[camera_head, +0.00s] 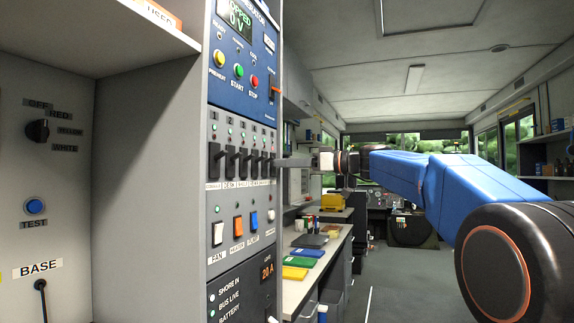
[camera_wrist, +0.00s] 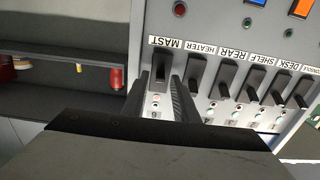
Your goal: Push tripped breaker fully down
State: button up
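The breaker panel (camera_head: 240,150) stands at left-centre in the head view, with a row of black levers. My gripper (camera_head: 284,162) reaches in from the right to the right end of that row. The wrist view is upside down against the panel, with labels above the levers. There the MAST lever (camera_wrist: 160,70) is at the left end of the row. My gripper's fingers (camera_wrist: 160,98) are apart, one on each side of the MAST column, with the lever at the gap between their tips. I cannot tell whether they touch it, or which lever is tripped.
The HEATER lever (camera_wrist: 193,75) is close beside my ridged finger. Blue, orange and white rocker switches (camera_head: 238,226) sit below the breakers, and a blue regulator panel (camera_head: 240,60) above. A workbench (camera_head: 305,262) with coloured items stands behind the panel. The aisle floor to the right is clear.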

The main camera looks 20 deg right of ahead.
grip_shut()
jog(key=shift+f, duration=0.1)
jog(key=shift+w+a+f+t+y, duration=0.1)
jog(key=shift+f+t+y, duration=0.45)
jog(key=shift+t+y, duration=0.45)
jog(key=shift+w+a+f+t+y, duration=0.1)
jog(key=shift+f+t+y, duration=0.55)
jog(key=shift+y, duration=0.65)
jog(key=shift+r, duration=0.1)
